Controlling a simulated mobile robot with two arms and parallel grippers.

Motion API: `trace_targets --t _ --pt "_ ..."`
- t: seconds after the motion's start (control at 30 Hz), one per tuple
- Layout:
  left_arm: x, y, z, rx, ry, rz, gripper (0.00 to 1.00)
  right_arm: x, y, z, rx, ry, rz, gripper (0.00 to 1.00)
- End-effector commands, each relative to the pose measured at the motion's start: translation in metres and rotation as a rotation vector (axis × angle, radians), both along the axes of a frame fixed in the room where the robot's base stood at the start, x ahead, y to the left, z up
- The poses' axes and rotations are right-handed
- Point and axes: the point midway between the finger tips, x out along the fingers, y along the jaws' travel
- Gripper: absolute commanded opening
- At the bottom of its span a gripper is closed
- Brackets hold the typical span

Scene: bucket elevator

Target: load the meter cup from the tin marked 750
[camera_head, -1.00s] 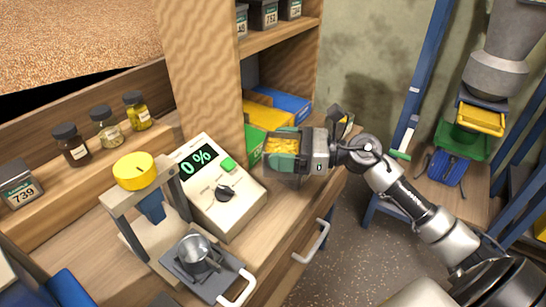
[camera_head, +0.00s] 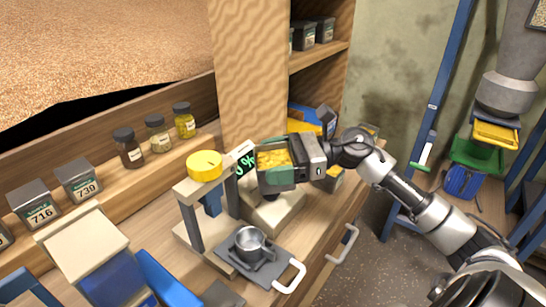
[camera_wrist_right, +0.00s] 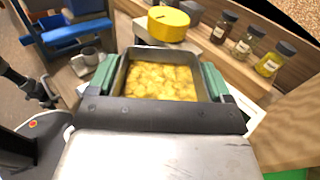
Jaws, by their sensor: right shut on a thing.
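My right gripper (camera_head: 287,165) is shut on an open dark tin (camera_head: 270,184) full of yellow pieces. The tin is held upright above the meter box (camera_head: 279,213) and covers part of its display. The wrist view shows the tin (camera_wrist_right: 122,72) level between the green fingers of my right gripper (camera_wrist_right: 160,84); its label is hidden, so I cannot read 750. A small metal cup (camera_head: 248,245) stands on a grey plate with a white handle, left of and below the tin; it also shows in the wrist view (camera_wrist_right: 89,57). My left gripper is not in view.
A wooden stand with a yellow knob (camera_head: 205,166) rises between cup and jars. Tins marked 716 (camera_head: 38,207) and 739 (camera_head: 79,180) and several jars (camera_head: 157,133) line the ledge. A wooden post (camera_head: 246,75) stands behind the tin.

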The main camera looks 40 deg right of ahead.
Motion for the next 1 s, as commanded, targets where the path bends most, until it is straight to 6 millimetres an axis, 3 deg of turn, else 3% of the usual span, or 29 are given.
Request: trace_targets --t 0.13,0.8,1.0 --pt "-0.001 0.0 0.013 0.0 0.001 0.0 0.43 0.0 0.0 0.007 -0.049 -0.017 0.001 0.49" --pt "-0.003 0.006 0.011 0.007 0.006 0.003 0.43 -0.008 0.022 -0.031 -0.159 -0.054 0.0 0.49" --pt "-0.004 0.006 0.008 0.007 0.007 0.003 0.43 -0.008 0.023 -0.031 -0.158 -0.056 -0.001 0.49"
